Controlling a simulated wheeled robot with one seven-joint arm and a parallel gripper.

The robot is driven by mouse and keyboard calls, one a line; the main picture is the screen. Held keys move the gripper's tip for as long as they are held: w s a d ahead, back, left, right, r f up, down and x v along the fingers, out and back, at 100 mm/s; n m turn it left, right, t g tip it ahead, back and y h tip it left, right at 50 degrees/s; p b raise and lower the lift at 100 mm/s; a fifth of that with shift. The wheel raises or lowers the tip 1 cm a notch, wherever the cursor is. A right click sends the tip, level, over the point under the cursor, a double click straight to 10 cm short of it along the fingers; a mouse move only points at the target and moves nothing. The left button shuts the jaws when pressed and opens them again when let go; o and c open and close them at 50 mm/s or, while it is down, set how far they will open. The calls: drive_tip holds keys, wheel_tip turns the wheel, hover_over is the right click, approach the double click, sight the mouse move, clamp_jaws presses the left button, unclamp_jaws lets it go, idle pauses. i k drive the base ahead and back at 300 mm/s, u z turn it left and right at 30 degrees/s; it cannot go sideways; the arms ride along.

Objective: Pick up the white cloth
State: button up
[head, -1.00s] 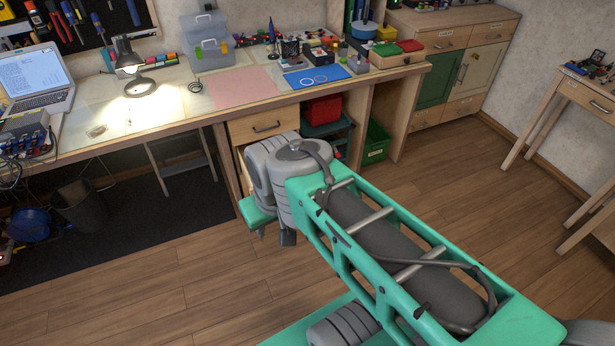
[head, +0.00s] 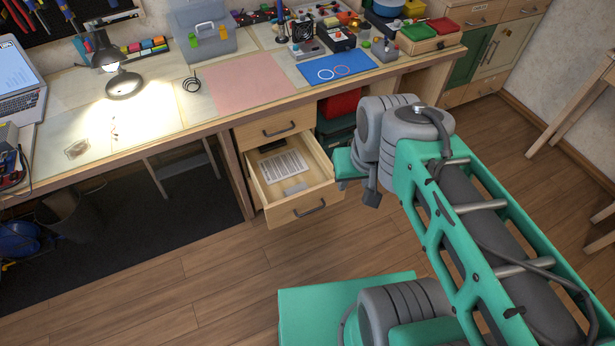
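I cannot make out a clear white cloth. A flat white sheet with grey printed lines (head: 284,167) lies in the open drawer (head: 318,190) under the workbench; it looks more like paper, but I cannot tell for sure. A small greyish flat piece (head: 296,188) lies in front of it in the drawer. My arm's teal and grey links reach in from the lower right and end just right of the drawer. No gripper fingers show.
A closed drawer (head: 266,131) sits above the open one. The wooden floor (head: 190,275) in front is clear.

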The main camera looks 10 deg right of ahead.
sight(295, 190)
drive_tip(key=u, duration=0.3)
drive_tip(key=i, duration=0.7)
drive_tip(key=u, duration=0.95)
drive_tip(key=i, duration=0.35)
drive_tip(key=u, duration=0.35)
